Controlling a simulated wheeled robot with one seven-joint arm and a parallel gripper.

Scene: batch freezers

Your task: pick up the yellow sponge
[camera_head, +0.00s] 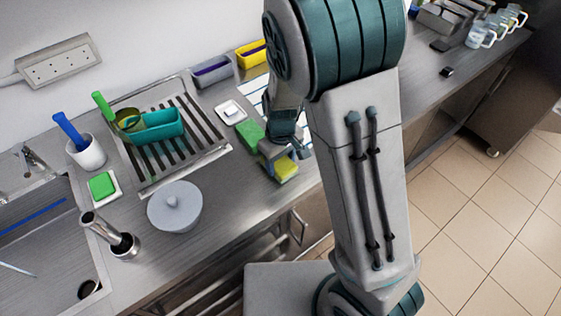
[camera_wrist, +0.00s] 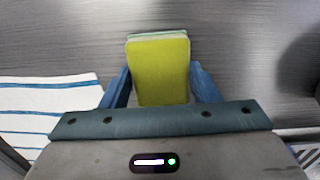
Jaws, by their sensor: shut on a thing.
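The yellow sponge (camera_wrist: 160,72) is a yellow block with a pale green layer along its far edge in the wrist view. It also shows in the head view (camera_head: 286,168), near the front edge of the steel counter. My gripper (camera_wrist: 160,88) is shut on it, with one blue finger at its left side and one at its right. In the head view my gripper (camera_head: 279,161) is partly hidden by my arm. I cannot tell whether the sponge touches the counter.
A green block (camera_head: 250,133) lies just left of my gripper. A white dish (camera_head: 231,112), a draining rack (camera_head: 150,186) and a grey lidded pot (camera_head: 175,210) stand farther left. A striped cloth (camera_wrist: 40,118) lies left of my gripper. Bare counter surrounds the sponge's far side.

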